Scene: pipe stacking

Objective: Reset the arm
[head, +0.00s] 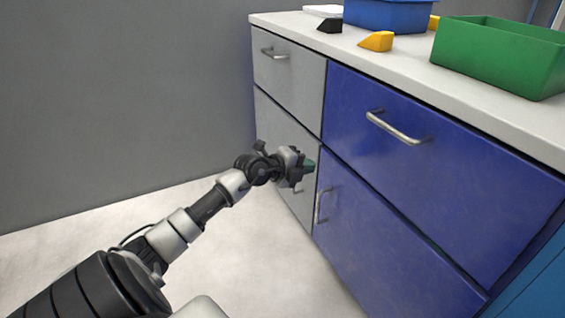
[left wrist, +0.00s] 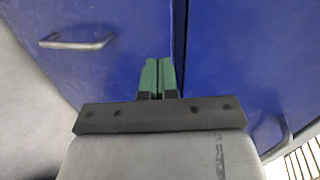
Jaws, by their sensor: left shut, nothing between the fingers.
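My left arm reaches in from the lower left in the head view. Its gripper (head: 309,166) is in front of the cabinet, near the edge between the grey and blue fronts, below the countertop. In the left wrist view the two green fingertips of the gripper (left wrist: 158,75) are together, with nothing between them. They point at the blue cabinet fronts (left wrist: 105,25); I cannot tell the exact gap. My right gripper is in neither view.
The white countertop (head: 460,95) holds a green bin (head: 500,58), a blue bin (head: 388,14), a yellow block (head: 377,41) and a black block (head: 330,26). Metal handles (head: 398,128) stick out from the cabinet fronts. The floor (head: 110,222) left of the cabinet is clear.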

